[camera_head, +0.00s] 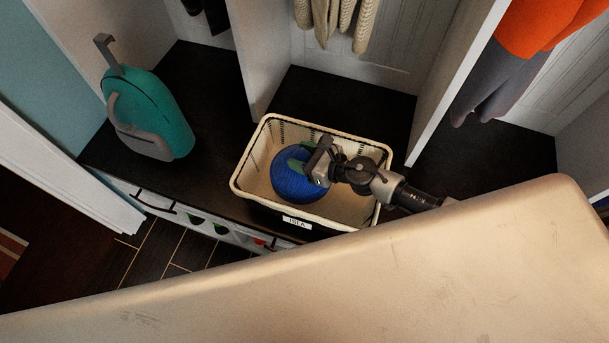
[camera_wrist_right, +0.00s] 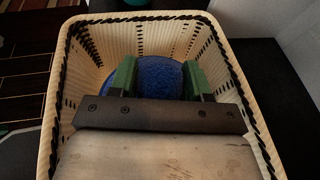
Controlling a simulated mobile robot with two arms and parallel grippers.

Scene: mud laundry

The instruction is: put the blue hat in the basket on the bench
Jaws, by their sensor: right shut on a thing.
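The blue hat (camera_head: 293,187) is round and ribbed. It is inside the cream basket (camera_head: 256,165), toward its left side. The basket stands on the dark bench (camera_head: 215,97) and has a black-laced rim and a name label on its front. My right gripper (camera_head: 307,160) reaches into the basket from the right and is shut on the hat. In the right wrist view, the hat (camera_wrist_right: 158,78) lies between the two green fingers (camera_wrist_right: 158,80), inside the basket walls. I cannot tell whether the hat touches the basket floor. My left gripper is not in view.
A teal backpack (camera_head: 152,113) stands on the bench to the left. White upright dividers flank the basket's bay. Knitwear (camera_head: 335,20) hangs above and behind it. Orange and grey clothes (camera_head: 535,30) hang at the right. Cubbies lie below the bench front.

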